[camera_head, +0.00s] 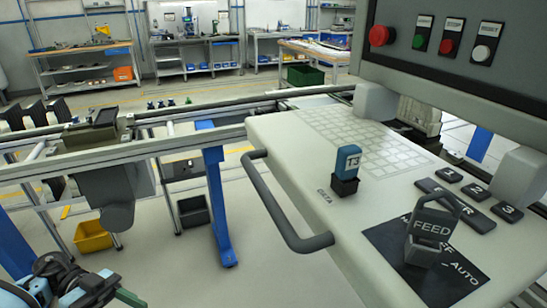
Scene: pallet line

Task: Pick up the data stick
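The data stick (348,158) is blue with a pale label reading T3. It stands upright in a small black socket (345,187) on the light console panel. My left gripper (110,292) shows only in part at the bottom left corner, well left of the stick and apart from it. Its fingertips are cut off or unclear, so I cannot tell whether it is open or shut. My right gripper is not in view.
A grey handle bar (284,212) curves along the console's left edge. A FEED lever (430,236) and black numbered keys (476,191) lie to the right of the stick. An overhanging box carries a red button (382,36). A conveyor frame (150,150) runs at left.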

